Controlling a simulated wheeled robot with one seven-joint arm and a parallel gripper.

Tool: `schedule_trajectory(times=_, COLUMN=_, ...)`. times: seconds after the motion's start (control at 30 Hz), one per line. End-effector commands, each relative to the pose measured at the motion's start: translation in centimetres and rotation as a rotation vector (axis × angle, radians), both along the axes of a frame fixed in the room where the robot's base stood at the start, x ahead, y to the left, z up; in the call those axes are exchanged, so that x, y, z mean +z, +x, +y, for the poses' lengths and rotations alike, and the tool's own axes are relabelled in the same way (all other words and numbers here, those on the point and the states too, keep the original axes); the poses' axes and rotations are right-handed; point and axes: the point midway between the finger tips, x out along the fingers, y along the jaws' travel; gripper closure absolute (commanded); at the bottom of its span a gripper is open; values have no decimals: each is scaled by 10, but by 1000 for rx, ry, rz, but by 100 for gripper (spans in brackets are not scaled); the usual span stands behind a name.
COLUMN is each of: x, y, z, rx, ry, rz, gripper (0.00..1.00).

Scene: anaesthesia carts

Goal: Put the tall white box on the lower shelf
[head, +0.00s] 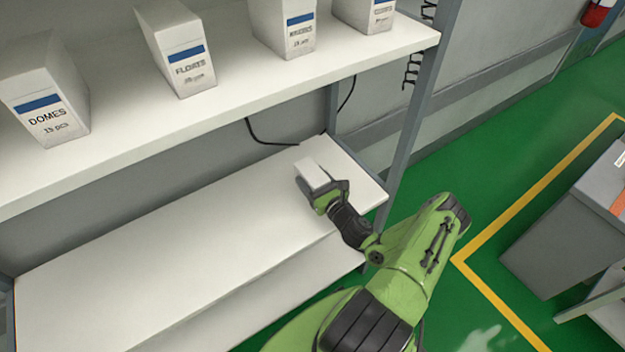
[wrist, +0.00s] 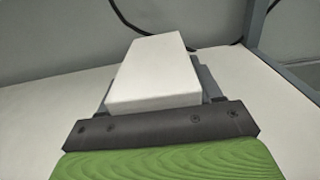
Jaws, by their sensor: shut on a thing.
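The tall white box (head: 312,174) is in my gripper (head: 322,190), at the right end of the lower shelf (head: 150,262). In the wrist view the box (wrist: 155,72) stands out beyond the dark gripper body (wrist: 160,128), with a grey finger showing at its right side. My gripper is shut on the box. The box is over the shelf surface; I cannot tell whether its base touches the shelf. Its lower part is hidden by the gripper in the head view.
A grey rack post (head: 408,130) is right of my gripper. Black cable (head: 268,140) hangs behind. The lower shelf's left and middle are clear.

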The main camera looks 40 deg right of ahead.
Motion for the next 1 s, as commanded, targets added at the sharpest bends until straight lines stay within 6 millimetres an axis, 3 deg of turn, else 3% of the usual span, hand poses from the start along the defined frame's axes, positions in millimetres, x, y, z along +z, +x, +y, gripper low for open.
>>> schedule_trajectory(times=0.07, x=-4, y=0, z=0, rx=0, ry=0, rz=-1, gripper=70)
schedule_trajectory(times=0.1, x=-3, y=0, z=0, rx=0, ry=0, rz=0, gripper=30)
schedule_trajectory(times=0.23, x=-2, y=0, z=0, rx=0, ry=0, rz=0, gripper=11)
schedule_trajectory(times=0.57, x=3, y=0, z=0, rx=0, ry=0, rz=0, gripper=11)
schedule_trajectory(times=1.0, x=3, y=-104, z=5, rx=-4, ry=2, rz=1, gripper=11)
